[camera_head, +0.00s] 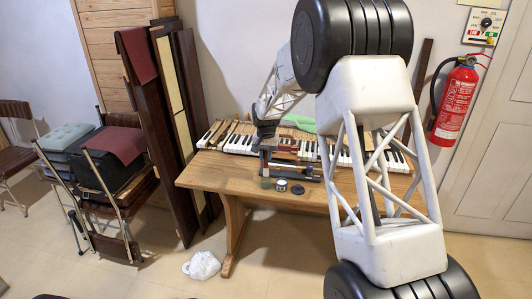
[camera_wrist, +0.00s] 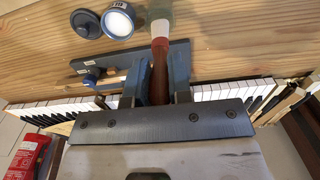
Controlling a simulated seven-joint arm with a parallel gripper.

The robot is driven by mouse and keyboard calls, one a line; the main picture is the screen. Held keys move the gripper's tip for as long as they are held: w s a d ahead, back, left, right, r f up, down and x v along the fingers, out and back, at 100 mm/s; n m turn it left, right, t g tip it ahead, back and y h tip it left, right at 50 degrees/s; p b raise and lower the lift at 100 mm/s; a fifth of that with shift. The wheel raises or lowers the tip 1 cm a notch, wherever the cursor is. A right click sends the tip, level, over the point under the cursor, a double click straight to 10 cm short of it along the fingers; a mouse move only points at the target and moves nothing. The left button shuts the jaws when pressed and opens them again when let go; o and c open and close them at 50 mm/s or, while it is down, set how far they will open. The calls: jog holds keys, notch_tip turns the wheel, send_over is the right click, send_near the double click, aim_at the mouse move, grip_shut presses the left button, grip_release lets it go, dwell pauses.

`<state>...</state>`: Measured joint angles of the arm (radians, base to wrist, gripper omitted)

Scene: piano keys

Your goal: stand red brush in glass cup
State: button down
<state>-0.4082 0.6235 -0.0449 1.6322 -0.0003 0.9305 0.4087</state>
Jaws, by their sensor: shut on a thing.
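My gripper (camera_wrist: 162,78) is shut on the reddish-brown handle of the red brush (camera_wrist: 160,70), which lies between its two blue-grey fingers. The brush's red and pale end (camera_wrist: 161,35) points away from my wrist toward the top of the wrist view. A small greyish cylinder, likely the glass cup (camera_head: 265,179), stands on the bench below my gripper (camera_head: 266,145) in the head view. A pale greyish shape by the brush end in the wrist view may be this cup; I cannot tell whether the brush touches it or is inside it.
An open tin with white contents (camera_head: 281,186) and a dark round lid (camera_head: 297,190) lie right of the cup on the wooden bench (camera_head: 225,175). Dark tools (camera_head: 298,170) lie behind them. Piano keys (camera_head: 240,143) run along the back. The bench's front left is clear.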

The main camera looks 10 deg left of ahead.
aim_at(266, 165)
jog(key=shift+f, duration=1.6)
jog(key=c, duration=1)
grip_release()
jog(key=shift+o, duration=0.2)
jog(key=shift+r, duration=0.1)
jog(key=shift+r, duration=3.75)
